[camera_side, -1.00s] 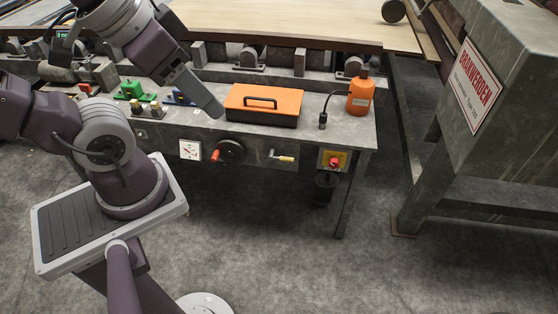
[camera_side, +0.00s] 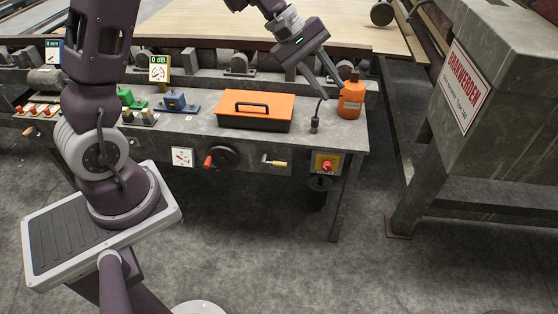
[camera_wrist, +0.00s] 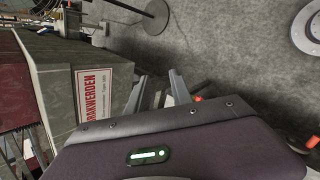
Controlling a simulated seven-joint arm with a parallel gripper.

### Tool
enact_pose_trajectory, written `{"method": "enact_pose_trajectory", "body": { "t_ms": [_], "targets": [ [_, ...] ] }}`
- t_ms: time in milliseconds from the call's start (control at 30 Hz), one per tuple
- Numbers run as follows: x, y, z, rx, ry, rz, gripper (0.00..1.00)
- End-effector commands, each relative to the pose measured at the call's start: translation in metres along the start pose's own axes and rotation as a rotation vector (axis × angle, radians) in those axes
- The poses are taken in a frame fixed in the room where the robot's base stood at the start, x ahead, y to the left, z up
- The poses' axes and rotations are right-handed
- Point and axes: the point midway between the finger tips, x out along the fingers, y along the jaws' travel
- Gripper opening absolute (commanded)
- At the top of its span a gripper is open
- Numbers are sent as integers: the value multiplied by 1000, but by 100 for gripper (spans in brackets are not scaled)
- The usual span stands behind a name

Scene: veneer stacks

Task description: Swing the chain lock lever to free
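A short crank-like lever with a yellow handle (camera_side: 274,162) sticks out of the bench's front panel, below the orange toolbox. A round dark wheel with a red handle (camera_side: 220,158) is to its left. I see no readable label marking either as the chain lock lever. My gripper (camera_side: 333,91) is above the right part of the bench, close to the orange bottle (camera_side: 351,100) in the picture, up and right of the yellow handle. I cannot tell if it touches the bottle. Its two fingers are apart and look empty, also in the wrist view (camera_wrist: 158,76).
The orange toolbox (camera_side: 256,111) stands on the bench top (camera_side: 205,125). A red button on a yellow plate (camera_side: 326,163) is at the panel's right end. Green and blue (camera_side: 175,102) devices stand left. A large grey cabinet with a sign (camera_side: 462,87) is at right. The floor in front is clear.

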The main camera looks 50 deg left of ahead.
Motion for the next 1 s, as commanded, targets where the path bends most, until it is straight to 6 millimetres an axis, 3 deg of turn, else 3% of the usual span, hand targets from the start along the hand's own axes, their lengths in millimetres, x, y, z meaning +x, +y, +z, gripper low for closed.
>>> {"method": "enact_pose_trajectory", "body": {
  "t_ms": [33,100,167,200,300,400,500,800,1000],
  "targets": [
    [31,-12,-48,-160,22,8,27],
    [70,-38,-115,-382,79,34,27],
    [100,-75,-169,-559,142,48,27],
    [118,-104,-200,-666,188,52,27],
    [150,-178,-256,-876,296,56,27],
    [164,-224,-280,-984,364,57,27],
    [169,-243,-289,-1026,392,57,27],
    [217,-253,-307,-1032,395,58,27],
    [234,-254,-313,-1032,395,59,27]
  ]
}}
